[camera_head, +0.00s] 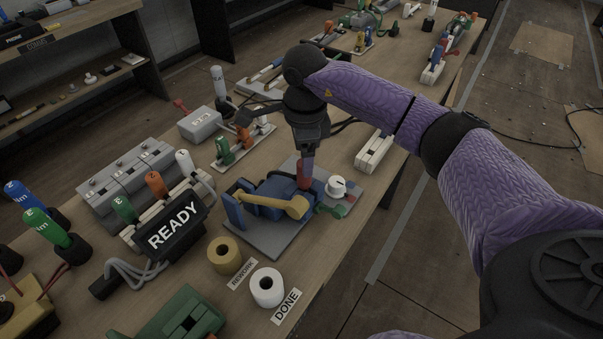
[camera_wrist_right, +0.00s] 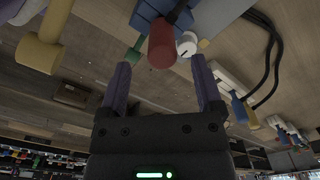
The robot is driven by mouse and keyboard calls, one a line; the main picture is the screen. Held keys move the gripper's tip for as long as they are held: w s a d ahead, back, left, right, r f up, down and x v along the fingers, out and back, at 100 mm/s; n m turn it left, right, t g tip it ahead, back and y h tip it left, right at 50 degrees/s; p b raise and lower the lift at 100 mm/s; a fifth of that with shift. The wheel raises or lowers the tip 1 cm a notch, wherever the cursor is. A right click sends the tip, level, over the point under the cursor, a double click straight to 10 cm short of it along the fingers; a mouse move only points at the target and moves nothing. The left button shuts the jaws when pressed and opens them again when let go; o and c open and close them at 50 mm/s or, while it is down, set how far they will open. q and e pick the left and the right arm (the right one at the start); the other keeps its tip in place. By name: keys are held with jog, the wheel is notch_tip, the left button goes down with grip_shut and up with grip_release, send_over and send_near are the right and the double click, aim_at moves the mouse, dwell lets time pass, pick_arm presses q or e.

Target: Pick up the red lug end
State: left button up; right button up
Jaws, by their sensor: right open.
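The red lug end (camera_head: 303,178) looks like a short red cylinder standing at the blue clamp-like fixture (camera_head: 275,192) on a grey plate. In the right wrist view the red lug end (camera_wrist_right: 162,46) lies just beyond and between my fingertips. My right gripper (camera_head: 308,162) points down close over it in the head view, partly hiding it. In the right wrist view my right gripper (camera_wrist_right: 160,64) has its two purple fingers spread, with nothing held. I cannot tell how far down the fingers reach beside the lug end. My left gripper is not in view.
A white knob (camera_head: 337,186) and a green piece (camera_head: 330,209) sit right of the fixture. A READY display (camera_head: 173,228), a yellow roll (camera_head: 224,256) and a white DONE roll (camera_head: 267,287) stand nearer. A white block (camera_head: 374,150) lies at the table's right edge.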

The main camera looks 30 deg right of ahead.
aim_at(304, 184)
notch_tip(304, 184, down, 5)
jog(key=shift+w+d+f+b, duration=0.1)
jog(key=shift+f+b, duration=0.1)
jog(key=shift+b, duration=0.25)
jog(key=shift+r, duration=0.1)
grip_shut()
